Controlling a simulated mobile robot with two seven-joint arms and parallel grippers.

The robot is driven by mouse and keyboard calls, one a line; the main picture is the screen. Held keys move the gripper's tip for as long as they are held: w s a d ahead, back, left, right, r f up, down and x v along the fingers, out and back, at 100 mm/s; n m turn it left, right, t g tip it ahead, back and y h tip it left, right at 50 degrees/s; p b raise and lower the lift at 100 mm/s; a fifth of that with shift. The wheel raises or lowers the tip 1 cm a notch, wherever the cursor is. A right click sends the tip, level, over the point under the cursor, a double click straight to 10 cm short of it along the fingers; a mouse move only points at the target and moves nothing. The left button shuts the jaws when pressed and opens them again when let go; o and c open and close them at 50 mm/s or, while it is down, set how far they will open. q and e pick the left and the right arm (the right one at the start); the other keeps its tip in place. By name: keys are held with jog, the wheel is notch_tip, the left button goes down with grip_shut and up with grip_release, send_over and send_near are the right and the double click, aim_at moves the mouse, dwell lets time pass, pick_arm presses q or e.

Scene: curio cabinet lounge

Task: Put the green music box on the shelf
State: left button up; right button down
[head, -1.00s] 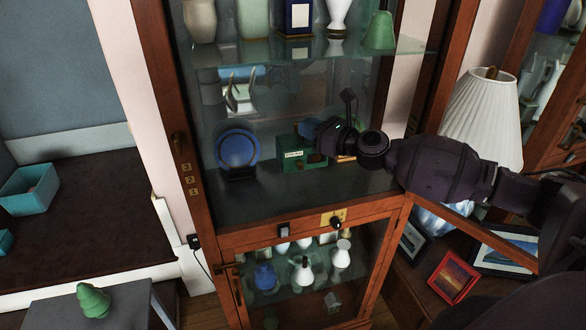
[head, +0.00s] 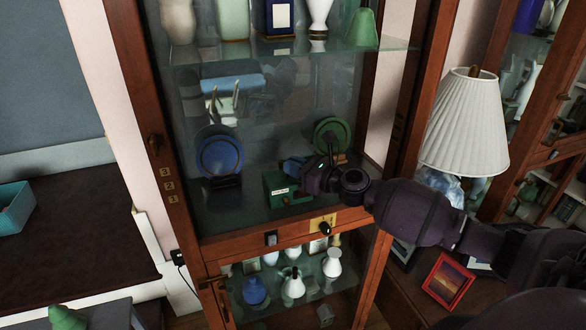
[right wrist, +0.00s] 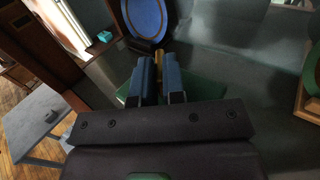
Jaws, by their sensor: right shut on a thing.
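The green music box (head: 284,188) is a small green box with a pale label. It is at the front of the cabinet shelf (head: 235,215), right of and in front of a blue plate (head: 220,157). Whether its underside touches the shelf I cannot tell. My right gripper (head: 304,180) reaches in from the right and is shut on the box. In the right wrist view the blue fingers (right wrist: 157,82) close around a brass-coloured part, with the green box (right wrist: 200,86) below and partly hidden by the gripper. My left gripper is not in view.
A green plate (head: 331,136) stands behind my right gripper. A glass shelf (head: 280,50) with vases is above, and a lower compartment holds several vases (head: 293,283). A white lamp (head: 465,122) and red frame (head: 448,281) stand right, near my arm. Shelf space left of the box is clear.

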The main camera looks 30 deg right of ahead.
jog(key=shift+r, duration=0.2)
jog(key=shift+f, duration=0.2)
jog(key=c, duration=1.2)
grip_release()
